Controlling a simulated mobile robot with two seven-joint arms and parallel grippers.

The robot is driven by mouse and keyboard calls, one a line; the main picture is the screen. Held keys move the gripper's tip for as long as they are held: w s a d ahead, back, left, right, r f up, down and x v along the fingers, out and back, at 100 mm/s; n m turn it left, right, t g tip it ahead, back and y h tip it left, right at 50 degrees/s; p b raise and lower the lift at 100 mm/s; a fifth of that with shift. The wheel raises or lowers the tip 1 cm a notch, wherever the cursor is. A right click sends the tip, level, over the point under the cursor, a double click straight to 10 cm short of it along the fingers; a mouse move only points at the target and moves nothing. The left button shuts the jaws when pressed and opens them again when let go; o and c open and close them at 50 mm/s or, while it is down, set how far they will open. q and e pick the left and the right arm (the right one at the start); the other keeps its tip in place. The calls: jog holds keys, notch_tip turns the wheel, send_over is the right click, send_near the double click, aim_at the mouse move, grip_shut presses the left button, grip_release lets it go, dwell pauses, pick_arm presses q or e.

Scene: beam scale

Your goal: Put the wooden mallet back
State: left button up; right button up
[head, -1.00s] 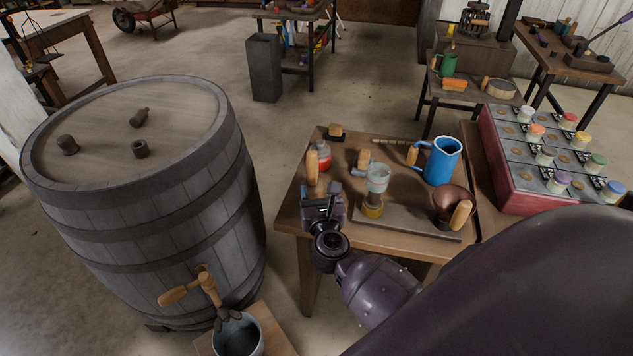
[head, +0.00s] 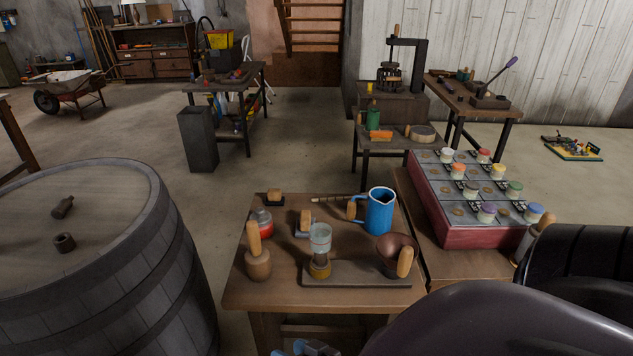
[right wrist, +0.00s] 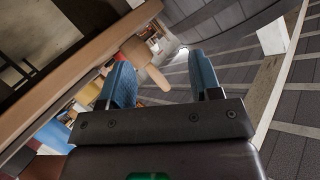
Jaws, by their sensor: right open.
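The wooden mallet (head: 258,263) stands on its round head at the left front of the small wooden table (head: 250,296). Its handle points up. My right gripper (head: 306,347) shows only as blue-grey parts at the bottom edge of the head view, in front of the table and lower. In the right wrist view, the open jaws of this gripper (right wrist: 162,68) are empty. The mallet (right wrist: 138,51) appears beyond them, at the table's edge and apart from the fingers. My left gripper is out of view.
A large barrel (head: 130,275) stands left of the table. Near the mallet are a red-banded jar (head: 262,222), a glass jar (head: 320,240), a blue jug (head: 380,212) and a copper funnel (head: 396,250). A red case of jars (head: 455,225) is at the right.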

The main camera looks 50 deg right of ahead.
jog(key=s+d+f+n+g+h, duration=0.1)
jog(key=s+d+f+n+g, duration=0.1)
jog(key=s+n, duration=0.3)
jog(key=shift+f+n+g+h, duration=0.3)
jog(key=shift+f+n+g, duration=0.1)
jog(key=shift+f, duration=0.3)
